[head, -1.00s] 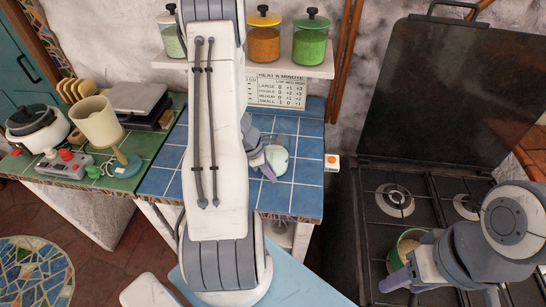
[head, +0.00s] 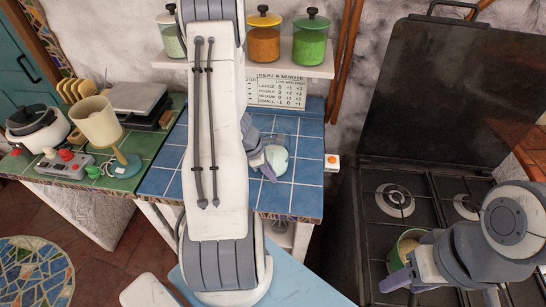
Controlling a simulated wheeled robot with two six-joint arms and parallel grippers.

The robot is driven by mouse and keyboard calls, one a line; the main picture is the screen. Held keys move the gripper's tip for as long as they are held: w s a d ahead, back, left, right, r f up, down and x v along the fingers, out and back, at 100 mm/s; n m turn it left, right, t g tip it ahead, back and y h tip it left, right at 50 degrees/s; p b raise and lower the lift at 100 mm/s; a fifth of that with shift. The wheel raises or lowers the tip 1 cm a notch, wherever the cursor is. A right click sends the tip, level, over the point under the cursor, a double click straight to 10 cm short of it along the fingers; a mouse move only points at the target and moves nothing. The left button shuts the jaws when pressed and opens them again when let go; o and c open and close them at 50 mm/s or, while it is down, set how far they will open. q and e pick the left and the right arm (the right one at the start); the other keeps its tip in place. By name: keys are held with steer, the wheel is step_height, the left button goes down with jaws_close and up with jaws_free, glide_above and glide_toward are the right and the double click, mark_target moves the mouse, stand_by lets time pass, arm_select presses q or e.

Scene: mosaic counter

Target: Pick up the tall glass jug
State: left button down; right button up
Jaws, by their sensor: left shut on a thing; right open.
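The tall glass jug (head: 278,153) is clear, with pale white contents low inside. It stands about upright over the blue-tiled counter (head: 307,175). My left gripper (head: 266,163) is shut on the jug's left side; my own arm hides part of it. I cannot tell whether the jug's base touches the tiles. My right gripper (head: 403,278) is open beside a green pot (head: 398,246) on the stove.
The black stove (head: 428,188) with a raised lid stands at the right. A shelf (head: 310,70) with lidded jars is above the counter. A green-tiled counter (head: 150,157) at the left bears a lamp (head: 100,125) and appliances. Blue tiles right of the jug are clear.

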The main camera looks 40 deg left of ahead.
mark_target(270, 161)
arm_select(q)
steer(key=shift+w+r, duration=0.1)
steer(key=shift+r, duration=0.1)
stand_by(0.4)
steer(key=shift+a+r, duration=0.1)
steer(key=shift+r, duration=0.45)
step_height(270, 161, up, 3)
steer(key=shift+r+p, duration=0.1)
steer(key=shift+p, duration=0.25)
steer(key=d+r+b, duration=0.1)
steer(key=d+r, duration=0.5)
steer(key=d, duration=0.5)
steer(key=shift+d+r, duration=0.25)
steer(key=shift+d, duration=0.15)
steer(key=shift+f, duration=0.1)
stand_by(0.6)
